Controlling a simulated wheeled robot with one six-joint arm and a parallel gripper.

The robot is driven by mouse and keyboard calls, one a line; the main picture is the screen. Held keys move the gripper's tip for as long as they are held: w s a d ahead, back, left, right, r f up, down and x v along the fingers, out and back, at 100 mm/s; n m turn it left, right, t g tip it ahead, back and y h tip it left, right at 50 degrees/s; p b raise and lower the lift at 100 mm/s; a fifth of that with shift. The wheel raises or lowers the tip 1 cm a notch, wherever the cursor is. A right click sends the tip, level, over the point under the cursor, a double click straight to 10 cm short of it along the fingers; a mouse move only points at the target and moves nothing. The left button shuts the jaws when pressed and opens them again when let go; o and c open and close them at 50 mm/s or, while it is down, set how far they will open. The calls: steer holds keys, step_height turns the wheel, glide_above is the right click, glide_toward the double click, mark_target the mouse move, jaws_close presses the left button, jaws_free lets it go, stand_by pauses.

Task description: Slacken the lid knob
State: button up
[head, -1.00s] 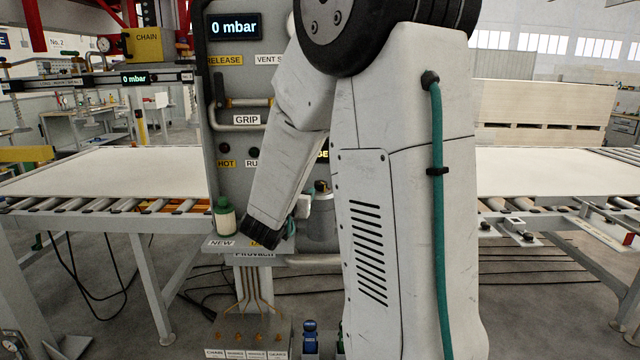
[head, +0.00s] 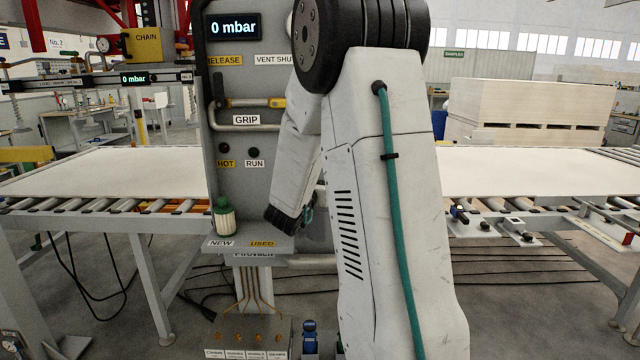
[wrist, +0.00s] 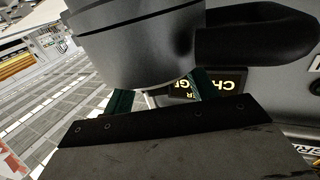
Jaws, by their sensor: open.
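The lid knob cannot be made out for certain in either view. The grey filter housing (head: 318,232) is mostly hidden behind my arm in the head view. In the wrist view a large grey rounded body (wrist: 135,45) with a thick pipe stub, which looks like this housing, fills the top. My gripper (wrist: 160,93) is open, its two green fingertips apart just below that body. A small pale piece shows between them, too little to identify. In the head view my gripper (head: 308,214) points down in front of the housing, largely hidden by my wrist.
A pale filter cartridge with a green top (head: 224,218) stands on the shelf (head: 280,243) by the NEW label; the USED spot looks empty. The grey panel (head: 232,180) carries a GRIP lever (head: 255,103) and a 0 mbar display (head: 233,27). Roller tables with boards flank it.

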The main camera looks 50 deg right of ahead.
steer(key=c, duration=1)
steer(key=shift+n+t, duration=0.4)
steer(key=shift+t, duration=0.2)
steer(key=n+t+y, duration=0.3)
steer(key=t, duration=0.1)
steer(key=shift+s+t, duration=0.1)
steer(key=shift+t, duration=0.2)
steer(key=shift+n+t+y, duration=1.6)
steer(key=shift+n+y, duration=0.1)
steer(key=shift+y, duration=0.1)
